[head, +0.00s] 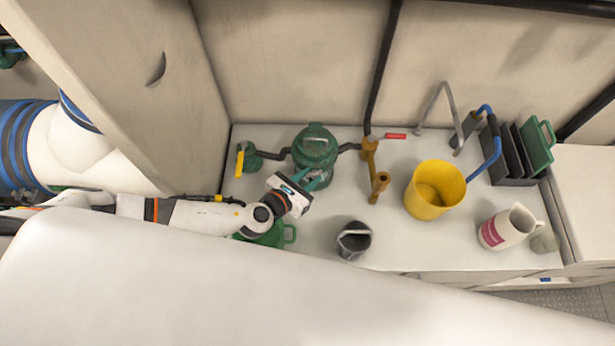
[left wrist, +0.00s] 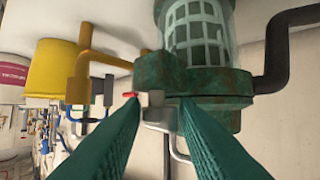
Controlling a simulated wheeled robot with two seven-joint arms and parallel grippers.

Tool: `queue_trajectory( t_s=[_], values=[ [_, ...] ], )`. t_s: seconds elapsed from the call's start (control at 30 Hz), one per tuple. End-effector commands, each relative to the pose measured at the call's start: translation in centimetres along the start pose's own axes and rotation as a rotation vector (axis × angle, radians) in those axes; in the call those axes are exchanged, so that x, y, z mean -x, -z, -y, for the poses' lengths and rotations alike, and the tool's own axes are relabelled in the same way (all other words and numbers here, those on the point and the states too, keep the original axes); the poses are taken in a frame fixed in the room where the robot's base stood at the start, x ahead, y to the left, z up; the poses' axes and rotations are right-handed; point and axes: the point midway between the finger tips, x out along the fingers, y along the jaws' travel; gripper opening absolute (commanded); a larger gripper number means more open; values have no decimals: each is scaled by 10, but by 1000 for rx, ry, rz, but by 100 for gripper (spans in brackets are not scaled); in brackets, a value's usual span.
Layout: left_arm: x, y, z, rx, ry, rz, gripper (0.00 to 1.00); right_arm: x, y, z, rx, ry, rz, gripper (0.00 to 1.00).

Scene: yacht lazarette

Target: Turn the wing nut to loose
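A green sea strainer (head: 316,148) with a ribbed, clear-looking body stands at the back of the white counter, joined to dark hoses. In the left wrist view its rusty green flange (left wrist: 215,84) fills the upper middle. A small grey block-like part (left wrist: 155,115), perhaps the wing nut, shows at the flange's edge; its shape is unclear. My left gripper (head: 308,182) is at the strainer's near side. In the left wrist view its two green fingers (left wrist: 158,102) are apart, with the grey part between or just beyond their tips; contact cannot be told. My right gripper is not in view.
A yellow-handled valve (head: 241,161) stands left of the strainer, an ochre pipe fitting (head: 371,160) right. A green container (head: 268,236) sits under my left arm. A dark cup (head: 354,243), yellow bucket (head: 423,199), jug (head: 502,230) and black rack (head: 518,180) stand farther right.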

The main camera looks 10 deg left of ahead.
Motion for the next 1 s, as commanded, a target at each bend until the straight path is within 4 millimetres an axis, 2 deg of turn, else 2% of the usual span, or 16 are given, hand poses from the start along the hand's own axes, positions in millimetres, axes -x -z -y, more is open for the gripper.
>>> queue_trajectory(
  t_s=[0.03, 0.13, 0.17, 0.57, 1.0],
  values=[
    [0, 0, 0, 0, 0, 0, 19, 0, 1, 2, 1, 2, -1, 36],
    [0, 0, 0, 0, 0, 0, 2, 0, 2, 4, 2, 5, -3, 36],
    [0, 0, 0, 0, 0, 0, 1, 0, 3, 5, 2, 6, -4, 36],
    [1, 1, -4, 37, 82, 1, 1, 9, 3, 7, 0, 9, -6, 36],
    [-1, 1, -14, 183, 429, 4, 0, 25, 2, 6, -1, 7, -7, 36]
  ],
)
